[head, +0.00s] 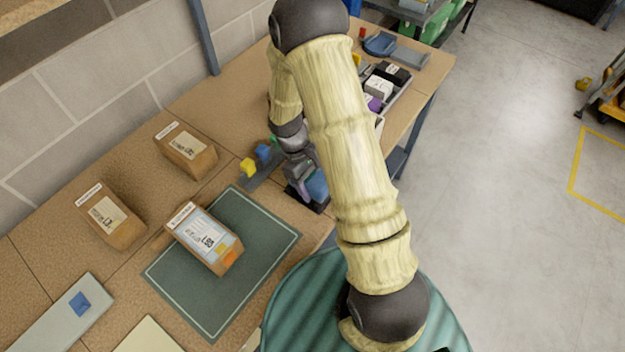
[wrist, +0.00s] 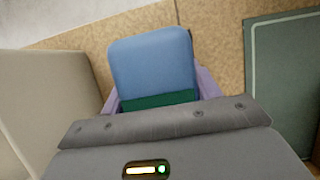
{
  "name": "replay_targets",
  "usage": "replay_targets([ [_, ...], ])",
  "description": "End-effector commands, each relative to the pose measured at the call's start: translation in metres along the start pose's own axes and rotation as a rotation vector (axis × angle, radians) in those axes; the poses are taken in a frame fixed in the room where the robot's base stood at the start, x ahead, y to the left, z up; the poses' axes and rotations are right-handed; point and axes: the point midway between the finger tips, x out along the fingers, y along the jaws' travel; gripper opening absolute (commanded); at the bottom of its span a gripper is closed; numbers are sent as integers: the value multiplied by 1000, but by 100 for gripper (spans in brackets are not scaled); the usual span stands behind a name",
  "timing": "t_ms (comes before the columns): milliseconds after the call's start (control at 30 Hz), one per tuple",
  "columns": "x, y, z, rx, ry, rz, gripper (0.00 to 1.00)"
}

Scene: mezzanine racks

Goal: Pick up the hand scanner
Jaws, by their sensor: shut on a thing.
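The hand scanner shows as a blue, rounded body (wrist: 152,62) with a dark green band, between the two purple fingers of my gripper (wrist: 160,92) in the wrist view. In the head view my gripper (head: 306,180) points down at the far right of the green mat, shut on the scanner, whose blue side (head: 318,185) shows at its right. A dark base (head: 318,207) shows just beneath the scanner. I cannot tell whether the two touch. My arm and gripper hide part of the scanner.
Three brown labelled packages stand nearby, one on the green mat (head: 170,289). A dark strip (head: 262,178) with yellow and blue blocks lies just left of my gripper. A tray of boxes (head: 398,93) stands farther back. A wall borders the bench on the left.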

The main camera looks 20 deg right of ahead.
Motion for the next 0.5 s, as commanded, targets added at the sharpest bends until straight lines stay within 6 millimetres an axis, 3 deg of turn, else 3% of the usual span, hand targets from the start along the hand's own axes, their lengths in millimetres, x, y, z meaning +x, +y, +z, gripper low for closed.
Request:
replay_targets([
  [267,-21,1,8,2,4,2,31],
  [500,-61,1,24,3,6,3,31],
])
